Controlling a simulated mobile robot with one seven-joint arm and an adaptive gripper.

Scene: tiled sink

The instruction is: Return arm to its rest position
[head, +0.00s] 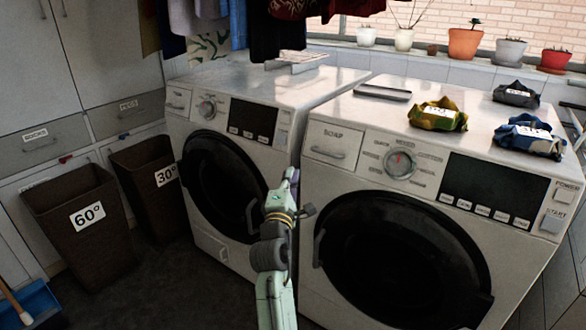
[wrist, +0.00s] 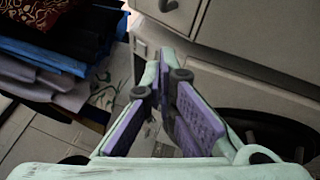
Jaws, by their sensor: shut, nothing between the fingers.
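My arm rises from the bottom of the head view between the two washing machines. My gripper (head: 290,182) is at its upper end, in front of the gap between the machines. In the wrist view my gripper (wrist: 163,88) has its purple-padded fingers close together, shut with nothing between them. The left washer (head: 225,135) and right washer (head: 330,180) both have their round dark doors closed. The gripper appears apart from both machines, though its exact distance is hard to tell.
Folded clothes (head: 438,115) with labels lie on the right washer, beside a small tray (head: 383,92). Brown baskets marked 60° (head: 85,225) and 30° (head: 150,170) stand at left. Clothes hang above the left washer. Potted plants (head: 465,44) line the sill. Floor is clear before the left washer.

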